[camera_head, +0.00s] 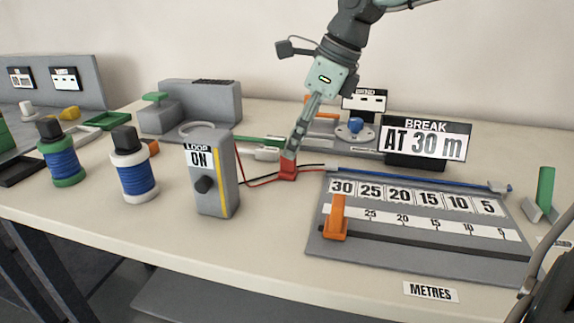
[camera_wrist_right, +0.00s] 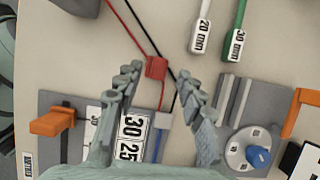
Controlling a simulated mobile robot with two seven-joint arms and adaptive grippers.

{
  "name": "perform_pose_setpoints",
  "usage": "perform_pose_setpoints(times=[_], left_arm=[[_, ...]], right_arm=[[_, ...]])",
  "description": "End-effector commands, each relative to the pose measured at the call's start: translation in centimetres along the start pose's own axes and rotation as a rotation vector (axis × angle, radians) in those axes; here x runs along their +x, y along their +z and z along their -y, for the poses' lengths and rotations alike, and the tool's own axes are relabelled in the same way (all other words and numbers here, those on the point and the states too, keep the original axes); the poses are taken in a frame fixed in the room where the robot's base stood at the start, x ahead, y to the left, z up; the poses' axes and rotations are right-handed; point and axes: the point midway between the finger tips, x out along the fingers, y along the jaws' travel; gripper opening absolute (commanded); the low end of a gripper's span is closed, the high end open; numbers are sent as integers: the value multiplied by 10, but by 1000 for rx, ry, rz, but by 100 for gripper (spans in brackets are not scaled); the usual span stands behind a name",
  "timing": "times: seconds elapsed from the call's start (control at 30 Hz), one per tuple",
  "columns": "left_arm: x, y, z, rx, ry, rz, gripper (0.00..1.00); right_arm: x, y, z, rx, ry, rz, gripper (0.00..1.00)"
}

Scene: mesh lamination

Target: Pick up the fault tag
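A small red block (camera_head: 287,170), which looks like the fault tag, sits on the red and black wires on the table. In the right wrist view the red block (camera_wrist_right: 157,67) lies between and slightly beyond my right fingertips. My right gripper (camera_head: 293,150) comes down from above, its fingers pointing at the block. The right wrist view shows the right gripper (camera_wrist_right: 158,80) open, with a gap on each side of the block. I cannot tell whether the fingertips touch it. My left gripper is not in view.
A grey scale board (camera_head: 420,253) with an orange slider (camera_head: 336,218) is at right. A grey ON box (camera_head: 212,185) stands at left, beside white-and-blue (camera_head: 134,172) and green-and-blue (camera_head: 62,163) spools. A BREAK sign (camera_head: 425,140) is behind. The front table is mostly clear.

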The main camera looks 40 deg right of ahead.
Motion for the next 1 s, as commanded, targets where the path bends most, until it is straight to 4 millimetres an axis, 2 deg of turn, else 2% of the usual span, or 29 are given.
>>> perform_pose_setpoints(times=[0.2,0.33,0.53,0.83,1.0], left_arm=[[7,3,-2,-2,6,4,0],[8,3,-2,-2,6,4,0],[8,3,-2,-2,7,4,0],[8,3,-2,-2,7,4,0],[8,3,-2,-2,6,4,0]], right_arm=[[33,-1,-4,0,3,-5,39],[41,0,-4,0,2,-2,39],[41,0,-4,-1,1,-1,39],[41,0,-4,0,2,-1,3],[41,0,-4,0,2,-1,0]])
